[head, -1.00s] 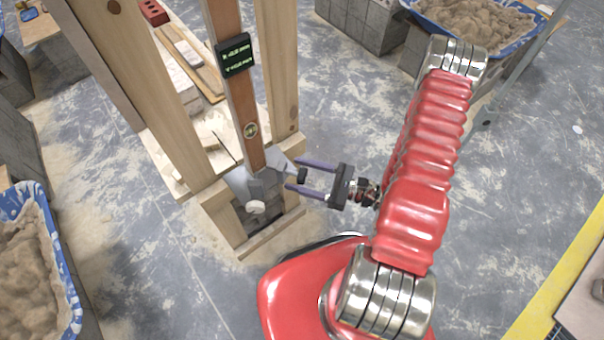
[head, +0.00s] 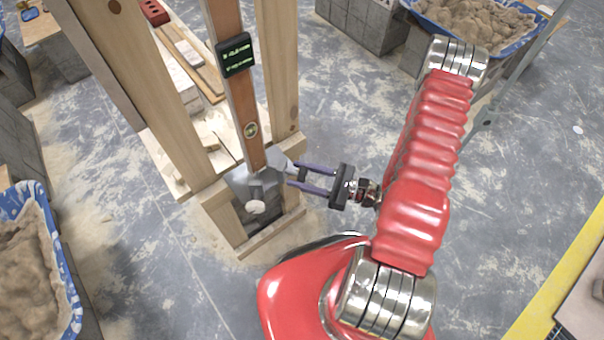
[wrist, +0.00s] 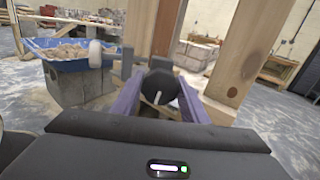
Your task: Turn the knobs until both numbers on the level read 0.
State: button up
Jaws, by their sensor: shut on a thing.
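The level is a brown wooden post (head: 246,110) standing on a grey metal bracket (head: 243,184) in a timber frame. Its dark display (head: 234,55) shows two lines of green figures, too small for me to read. A white knob (head: 255,207) faces the front of the bracket; it also shows at the left in the wrist view (wrist: 95,54). A black knob (wrist: 159,86) with a white pointer line sits between the purple fingers of my gripper (head: 295,178). My gripper comes from the right and is shut on the black knob. In the head view the fingers partly hide this knob.
Timber uprights (head: 277,70) stand close around the level. Blue tubs of mortar stand at the left (head: 40,215) and upper right (head: 535,17). Planks (head: 190,60) and a red brick (head: 153,12) lie behind.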

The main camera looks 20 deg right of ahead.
jog(key=shift+w+n, duration=0.1)
jog(key=shift+n, duration=0.2)
jog(key=shift+n, duration=2.6)
jog(key=o, duration=1.1)
jog(key=shift+c, duration=0.2)
jog(key=v, duration=1.3)
jog(key=shift+s+d, duration=0.3)
jog(key=shift+f, duration=0.1)
